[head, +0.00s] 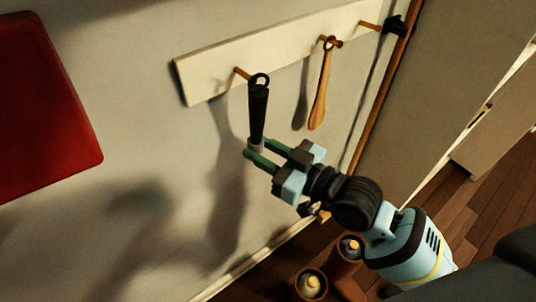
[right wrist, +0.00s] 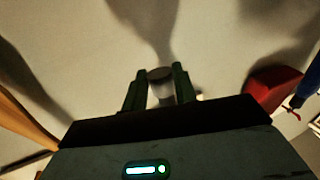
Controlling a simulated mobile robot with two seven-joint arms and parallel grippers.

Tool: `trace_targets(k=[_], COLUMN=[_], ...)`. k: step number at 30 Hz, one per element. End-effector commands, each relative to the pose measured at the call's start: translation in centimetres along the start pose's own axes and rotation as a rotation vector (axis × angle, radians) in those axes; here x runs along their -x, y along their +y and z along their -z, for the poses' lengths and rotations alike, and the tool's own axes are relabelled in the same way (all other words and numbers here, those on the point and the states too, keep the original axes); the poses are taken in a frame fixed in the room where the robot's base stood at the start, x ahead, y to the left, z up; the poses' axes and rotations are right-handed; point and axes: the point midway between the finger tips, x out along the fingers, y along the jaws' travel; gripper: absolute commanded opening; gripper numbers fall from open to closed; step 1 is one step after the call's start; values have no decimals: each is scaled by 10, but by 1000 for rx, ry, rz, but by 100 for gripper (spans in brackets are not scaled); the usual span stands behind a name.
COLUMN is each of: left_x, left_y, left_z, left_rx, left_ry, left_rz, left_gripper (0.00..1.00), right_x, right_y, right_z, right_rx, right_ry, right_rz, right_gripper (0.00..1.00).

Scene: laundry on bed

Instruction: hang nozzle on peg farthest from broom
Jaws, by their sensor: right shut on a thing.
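The nozzle (head: 258,112) is a dark, near-upright tube with a ring at its top and a pale lower end. My right gripper (head: 257,148) is shut on this lower end, below the pegs. The ring is at the tip of the leftmost peg (head: 242,73); I cannot tell whether it is around the peg or just in front. My left gripper is not in view.
A wooden utensil (head: 320,92) hangs on the middle peg (head: 331,41) of the cream rail (head: 208,74). A red panel (head: 45,105) is on the wall at left. Brown pots (head: 311,285) stand on the floor below.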

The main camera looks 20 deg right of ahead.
Motion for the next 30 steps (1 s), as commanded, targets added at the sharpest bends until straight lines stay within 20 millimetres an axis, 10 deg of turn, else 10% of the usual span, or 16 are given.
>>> trace_targets(k=[30], left_x=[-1], left_y=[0], left_z=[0], left_rx=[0], left_ry=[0], left_rz=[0], left_gripper=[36], right_x=[-18], right_y=[6], right_z=[-10], right_rx=[-2], right_ry=[0], right_rz=[-1], right_gripper=[0])
